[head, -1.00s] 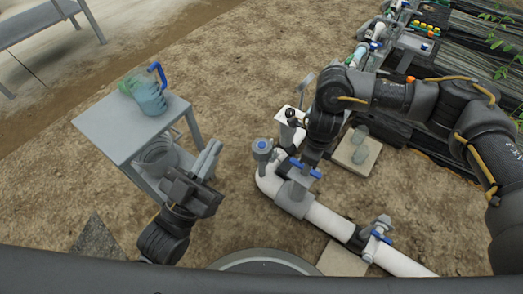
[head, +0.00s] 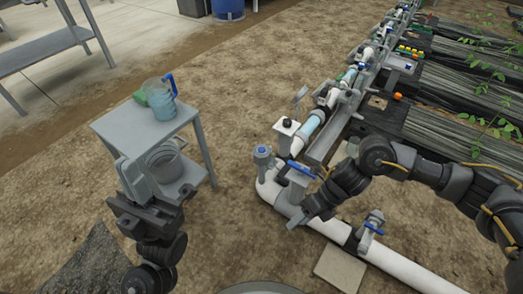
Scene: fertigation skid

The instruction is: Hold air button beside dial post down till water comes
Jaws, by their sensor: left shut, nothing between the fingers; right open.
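A grey post with a black round knob on top (head: 287,123) stands at the back of the white pipe's near end. A small grey dial-like disc (head: 302,92) rises behind it. A grey capped fitting with a blue part (head: 262,152) stands upright on the pipe elbow to the left. I cannot tell for sure which of these is the air button. My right gripper (head: 297,219) is open, low by the white pipe, in front of the blue-handled valve (head: 301,169) and apart from the knob. My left gripper (head: 132,178) is shut and empty, in front of the small table. No water shows flowing.
A grey table (head: 135,128) holds a blue jug (head: 161,98) and a green item; a grey bucket (head: 166,165) sits on its lower shelf. The white pipe (head: 400,260) carries another blue-handled valve (head: 374,222). Bare soil lies between table and pipe.

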